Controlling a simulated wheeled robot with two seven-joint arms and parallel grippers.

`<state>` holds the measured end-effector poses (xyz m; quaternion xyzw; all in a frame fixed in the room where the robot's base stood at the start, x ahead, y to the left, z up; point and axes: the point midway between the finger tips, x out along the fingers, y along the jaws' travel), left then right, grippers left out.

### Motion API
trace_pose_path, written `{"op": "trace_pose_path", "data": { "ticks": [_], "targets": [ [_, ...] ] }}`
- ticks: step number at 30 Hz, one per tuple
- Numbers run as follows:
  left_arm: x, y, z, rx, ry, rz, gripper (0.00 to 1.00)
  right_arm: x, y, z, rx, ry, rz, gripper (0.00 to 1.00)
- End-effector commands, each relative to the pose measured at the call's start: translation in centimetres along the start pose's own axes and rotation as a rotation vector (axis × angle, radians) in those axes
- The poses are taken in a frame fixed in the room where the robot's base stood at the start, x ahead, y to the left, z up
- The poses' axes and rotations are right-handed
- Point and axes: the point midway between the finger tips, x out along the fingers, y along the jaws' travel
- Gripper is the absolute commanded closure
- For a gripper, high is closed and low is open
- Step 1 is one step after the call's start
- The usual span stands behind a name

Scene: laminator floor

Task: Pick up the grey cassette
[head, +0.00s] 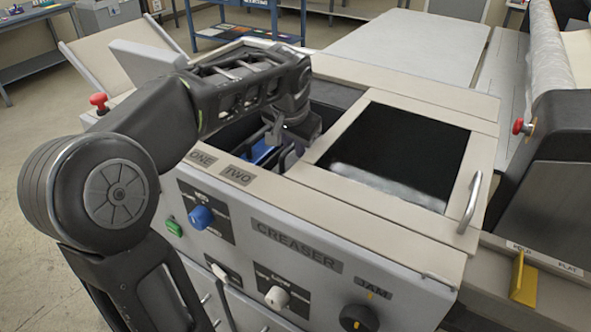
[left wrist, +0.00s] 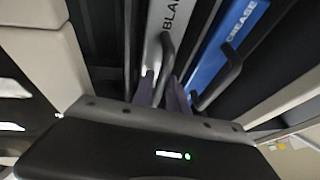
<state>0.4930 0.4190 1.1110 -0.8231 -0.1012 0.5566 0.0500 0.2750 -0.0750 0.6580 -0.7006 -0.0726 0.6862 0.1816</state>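The grey cassette (left wrist: 183,20) shows in the left wrist view, with a partly hidden label beginning "BLA" and a dark bar handle (left wrist: 166,52). My left gripper (left wrist: 162,88) has its two fingers close together, one on each side of this handle, with the handle filling the gap between them. In the head view my left gripper (head: 273,132) reaches down into the creaser's open bay, and my arm hides much of it. The grey cassette cannot be made out clearly there. My right gripper is in neither view.
A blue cassette (left wrist: 222,45) marked "CREASE" lies close to the right of the grey one, with its own dark handle (left wrist: 223,78). It also shows in the head view (head: 262,151). The bay walls are close. A dark-windowed cover (head: 480,192) lies right of the bay.

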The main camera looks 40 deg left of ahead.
Motion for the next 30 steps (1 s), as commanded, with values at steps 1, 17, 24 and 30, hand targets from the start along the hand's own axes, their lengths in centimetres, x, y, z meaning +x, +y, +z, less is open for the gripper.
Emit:
{"op": "trace_pose_path", "data": {
  "ticks": [1, 17, 24, 30],
  "targets": [
    [0.00, 0.00, 0.00, 0.000, 0.000, 0.000, 0.86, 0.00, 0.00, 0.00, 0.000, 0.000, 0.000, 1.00],
    [0.00, 0.00, 0.00, 0.000, 0.000, 0.000, 1.00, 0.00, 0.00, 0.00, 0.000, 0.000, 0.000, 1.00],
    [0.00, 0.01, 0.00, 0.000, 0.000, 0.000, 1.00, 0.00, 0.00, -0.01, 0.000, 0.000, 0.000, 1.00],
    [0.00, 0.00, 0.01, 0.000, 0.000, 0.000, 1.00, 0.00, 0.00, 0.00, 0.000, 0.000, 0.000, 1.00]
  ]
}}
